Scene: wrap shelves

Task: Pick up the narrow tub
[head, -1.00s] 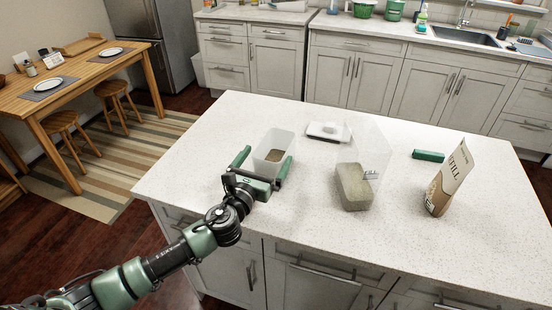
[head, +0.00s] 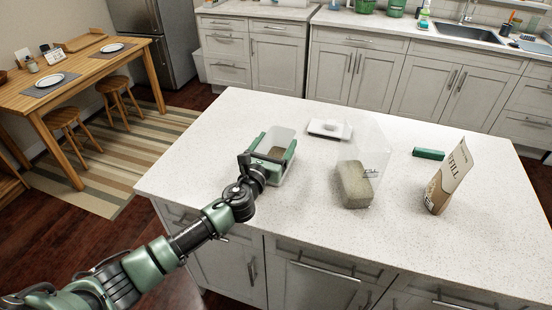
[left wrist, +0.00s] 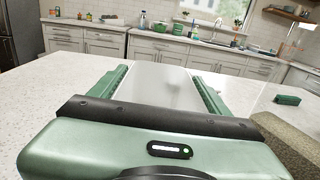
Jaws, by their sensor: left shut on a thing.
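The narrow tub (head: 279,136) is a small, see-through whitish container with something brown in its bottom. It stands upright near the left part of the island counter; I cannot tell whether its base is clear of the surface. My left gripper (head: 273,147) is shut on the tub, with one green finger along each side wall. The left wrist view shows the tub's pale wall (left wrist: 160,84) between the two fingers (left wrist: 160,82). The gripper's body hides the tub's near lower part. My right gripper is not in view.
Free counter lies left of the tub.

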